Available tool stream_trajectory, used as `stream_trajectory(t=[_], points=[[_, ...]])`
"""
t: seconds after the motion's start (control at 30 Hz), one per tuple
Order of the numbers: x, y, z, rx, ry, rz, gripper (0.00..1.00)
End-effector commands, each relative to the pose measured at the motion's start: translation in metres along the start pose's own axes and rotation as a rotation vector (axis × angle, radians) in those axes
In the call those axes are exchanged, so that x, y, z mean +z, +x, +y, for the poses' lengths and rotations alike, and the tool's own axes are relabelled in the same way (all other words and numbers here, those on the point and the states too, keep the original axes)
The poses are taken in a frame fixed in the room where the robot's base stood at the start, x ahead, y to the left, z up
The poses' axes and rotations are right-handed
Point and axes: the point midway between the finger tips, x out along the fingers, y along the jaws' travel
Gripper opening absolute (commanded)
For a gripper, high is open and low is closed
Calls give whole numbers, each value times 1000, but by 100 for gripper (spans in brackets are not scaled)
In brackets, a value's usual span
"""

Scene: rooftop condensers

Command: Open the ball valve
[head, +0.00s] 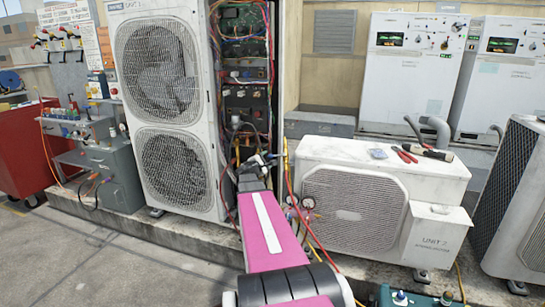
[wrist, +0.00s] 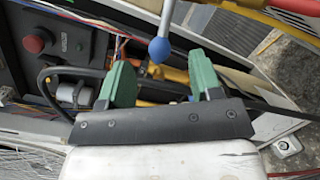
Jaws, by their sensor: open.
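In the wrist view a grey lever with a blue ball knob (wrist: 159,49) comes down from the top edge; it looks like the valve's handle. A yellow brass-coloured fitting (wrist: 174,75) shows behind the fingers, and the valve body cannot be made out clearly. My gripper (wrist: 160,74) is open, with one green finger on each side and nothing between them. The knob appears just above the gap, roughly centred between the fingertips, and not held. In the head view my gripper (head: 262,162) is small and partly hidden by my pink arm, at the open cabinet's lower part.
The tall Unit 1 condenser (head: 172,110) stands left of the open wiring cabinet (head: 244,70). Unit 2 (head: 350,212) is close on the right, with red-handled pliers (head: 404,155) on top. Red and yellow hoses hang near my arm. Open floor (head: 100,265) lies at front left.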

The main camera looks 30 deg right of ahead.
Motion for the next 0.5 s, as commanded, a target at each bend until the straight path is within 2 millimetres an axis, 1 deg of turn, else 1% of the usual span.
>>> stream_trajectory(t=[0.03,0.23,0.3,0.4,0.5], points=[[-2,12,0,-1,0,-2,59],[-1,48,0,0,1,-1,59],[-2,56,1,0,1,0,59],[-1,63,1,0,1,0,59],[0,66,0,0,1,0,59]])
